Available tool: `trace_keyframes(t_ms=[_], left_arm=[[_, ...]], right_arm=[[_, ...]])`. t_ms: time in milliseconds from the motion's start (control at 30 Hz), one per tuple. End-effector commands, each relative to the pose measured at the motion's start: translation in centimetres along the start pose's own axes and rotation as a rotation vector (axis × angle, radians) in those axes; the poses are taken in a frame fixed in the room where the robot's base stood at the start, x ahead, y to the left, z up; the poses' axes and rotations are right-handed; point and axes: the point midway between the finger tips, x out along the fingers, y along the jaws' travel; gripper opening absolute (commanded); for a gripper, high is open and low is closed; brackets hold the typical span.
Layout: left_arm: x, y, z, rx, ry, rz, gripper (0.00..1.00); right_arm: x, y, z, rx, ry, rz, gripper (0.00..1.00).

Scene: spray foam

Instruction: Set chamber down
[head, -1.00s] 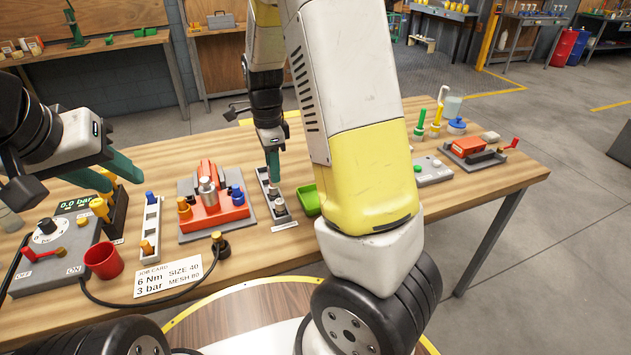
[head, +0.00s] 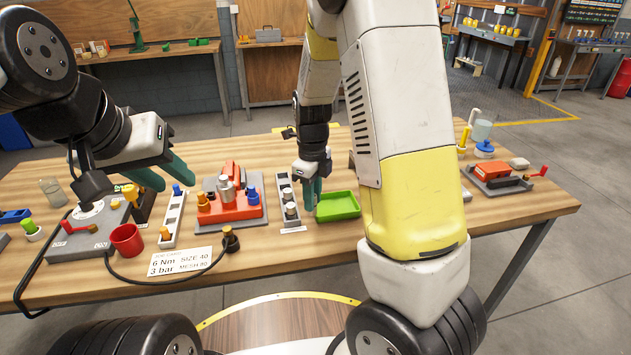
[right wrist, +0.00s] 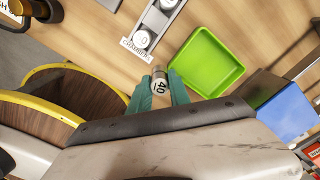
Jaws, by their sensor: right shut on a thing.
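My right gripper (head: 313,198) is between the chamber rack (head: 281,184) and the green tray (head: 345,207), by the tray's left edge. In the right wrist view its green fingers (right wrist: 159,88) are shut on a small pale chamber marked 40 (right wrist: 160,76). The chamber lies outside the tray's outline there, beside its near left side (right wrist: 178,70). Its height above the table is unclear. The rack, labelled CHAMBER (right wrist: 139,49), holds other chambers. My left gripper (head: 168,181) is open and empty above the left part of the bench.
A red fixture with a metal cylinder (head: 226,190) stands left of the rack. A white strip (head: 173,215), a red cup (head: 127,240) and a grey control box (head: 90,235) are further left. A job card (head: 180,261) lies in front. Bare bench surrounds the tray's front.

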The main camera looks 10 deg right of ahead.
Motion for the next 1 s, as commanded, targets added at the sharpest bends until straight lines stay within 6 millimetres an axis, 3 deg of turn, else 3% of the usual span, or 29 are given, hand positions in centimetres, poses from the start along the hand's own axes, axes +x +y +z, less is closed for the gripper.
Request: trace_keyframes(t_ms=[100,300,533,800,1000], left_arm=[[0.0,0.0,0.0,0.0,0.0,0.0,0.36],[0.0,0.0,0.0,0.0,0.0,0.0,0.36],[0.0,0.0,0.0,0.0,0.0,0.0,0.36],[0.0,0.0,0.0,0.0,0.0,0.0,0.36],[0.0,0.0,0.0,0.0,0.0,0.0,0.36]], right_arm=[[0.4,-3.4,0.5,0.005,0.001,-0.001,0.0],[0.7,-6.8,1.2,0.0,0.0,-0.001,0.0],[0.8,-8.3,1.5,-0.001,0.0,0.0,0.0],[4.3,-8.3,1.5,-0.001,0.0,0.001,0.0],[4.3,-8.3,1.6,-0.002,-0.001,-0.001,0.0]])
